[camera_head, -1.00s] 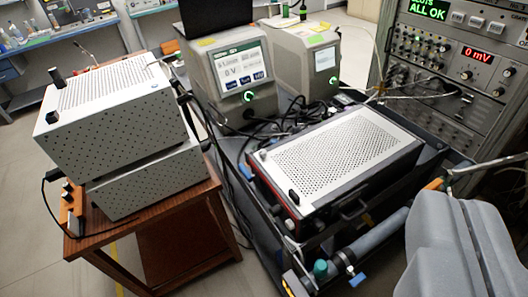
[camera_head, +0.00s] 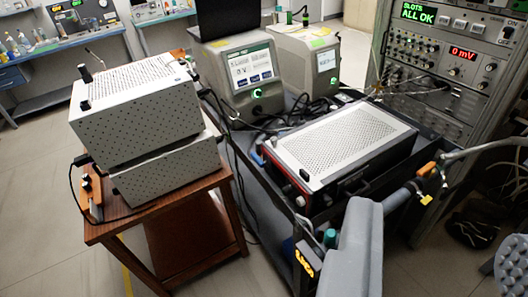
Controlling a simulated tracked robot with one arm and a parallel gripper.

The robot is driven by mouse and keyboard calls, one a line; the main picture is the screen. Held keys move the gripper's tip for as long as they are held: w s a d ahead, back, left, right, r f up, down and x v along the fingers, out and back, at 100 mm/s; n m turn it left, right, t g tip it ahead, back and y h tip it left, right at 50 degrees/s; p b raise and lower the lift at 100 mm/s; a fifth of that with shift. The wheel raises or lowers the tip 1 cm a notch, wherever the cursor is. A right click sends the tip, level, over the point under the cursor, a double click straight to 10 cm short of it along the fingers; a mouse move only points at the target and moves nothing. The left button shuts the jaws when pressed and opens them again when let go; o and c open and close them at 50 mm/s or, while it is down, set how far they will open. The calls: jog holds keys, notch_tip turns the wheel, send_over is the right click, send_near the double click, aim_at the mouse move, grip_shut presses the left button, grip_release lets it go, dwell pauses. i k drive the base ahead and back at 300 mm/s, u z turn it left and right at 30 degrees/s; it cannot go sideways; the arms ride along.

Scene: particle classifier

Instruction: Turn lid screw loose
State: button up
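A white box with a perforated lid (camera_head: 345,139) lies on the dark cart. Another perforated box (camera_head: 140,110) is stacked on a second box on the wooden table. It has a tall black knob (camera_head: 85,73) and a shorter one (camera_head: 86,104). I cannot tell which knob is the lid screw. My gripper (camera_head: 425,262) is at the lower right, its grey parts apart with nothing between them. It touches no knob.
The wooden table (camera_head: 205,190) stands left of the cart (camera_head: 262,165). Two grey devices with screens (camera_head: 250,72) stand behind. An instrument rack (camera_head: 455,60) is at the right. Cables and a pipe (camera_head: 396,200) run along the cart's right side. Floor is clear at the left.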

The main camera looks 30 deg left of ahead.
aim_at(273, 140)
jog(key=u, duration=0.45)
jog(key=i, duration=1.15)
jog(key=u, duration=0.1)
